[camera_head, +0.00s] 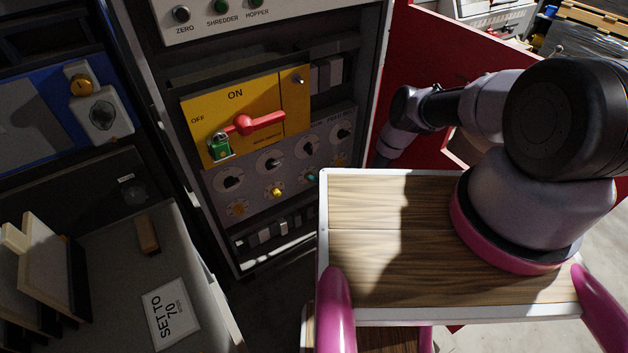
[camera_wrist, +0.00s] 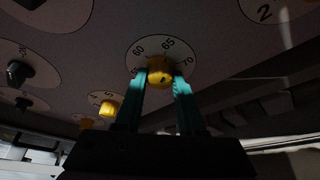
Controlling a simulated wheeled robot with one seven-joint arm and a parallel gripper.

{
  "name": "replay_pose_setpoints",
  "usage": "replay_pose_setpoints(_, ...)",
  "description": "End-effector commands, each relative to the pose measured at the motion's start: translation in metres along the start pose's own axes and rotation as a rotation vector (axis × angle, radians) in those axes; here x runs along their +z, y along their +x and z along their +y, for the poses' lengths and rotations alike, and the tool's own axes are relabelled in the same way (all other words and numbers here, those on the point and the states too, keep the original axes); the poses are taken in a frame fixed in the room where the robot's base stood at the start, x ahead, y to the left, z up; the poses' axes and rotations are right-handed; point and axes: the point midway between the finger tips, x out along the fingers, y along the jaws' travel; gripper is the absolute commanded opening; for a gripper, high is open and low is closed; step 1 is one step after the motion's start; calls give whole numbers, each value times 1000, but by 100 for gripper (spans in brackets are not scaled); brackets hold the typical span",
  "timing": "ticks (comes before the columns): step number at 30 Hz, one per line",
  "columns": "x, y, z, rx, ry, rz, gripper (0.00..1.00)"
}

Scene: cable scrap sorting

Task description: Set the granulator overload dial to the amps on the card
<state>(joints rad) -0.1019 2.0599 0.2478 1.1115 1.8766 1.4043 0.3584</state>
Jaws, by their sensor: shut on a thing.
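A white card (camera_head: 170,312) on the grey surface at lower left in the head view reads "SET TO 70". In the wrist view, my gripper (camera_wrist: 160,82) has its two teal fingers on either side of a yellow dial knob (camera_wrist: 160,68), shut on it. The white scale (camera_wrist: 137,58) behind the knob shows 60, 65 and 70; part of it is hidden by the fingers. I cannot tell which number the knob points at. In the head view the gripper is mostly hidden; a small teal patch shows at the lower dial row.
The cabinet has a yellow panel (camera_head: 240,95) with a red handle (camera_head: 250,123) and a green padlock (camera_head: 220,147). Other dials surround the held one, including a yellow knob (camera_wrist: 109,107) beside it. My wood-topped tray is in front on the right.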

Motion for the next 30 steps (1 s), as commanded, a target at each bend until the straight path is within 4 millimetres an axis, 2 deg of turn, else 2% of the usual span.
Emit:
replay_pose_setpoints(2, 0, 0, 0, -1, 0, -1, 0)
replay_pose_setpoints(3, 0, 0, 0, -1, 0, -1, 46)
replay_pose_setpoints(5, 0, 0, 0, -1, 0, -1, 69)
replay_pose_setpoints(19, 0, 0, 0, -19, -42, -1, 69)
replay_pose_setpoints(23, 0, 0, 1, -57, -131, 0, 69)
replay_pose_setpoints(30, -2, 1, 6, -159, -396, 5, 69)
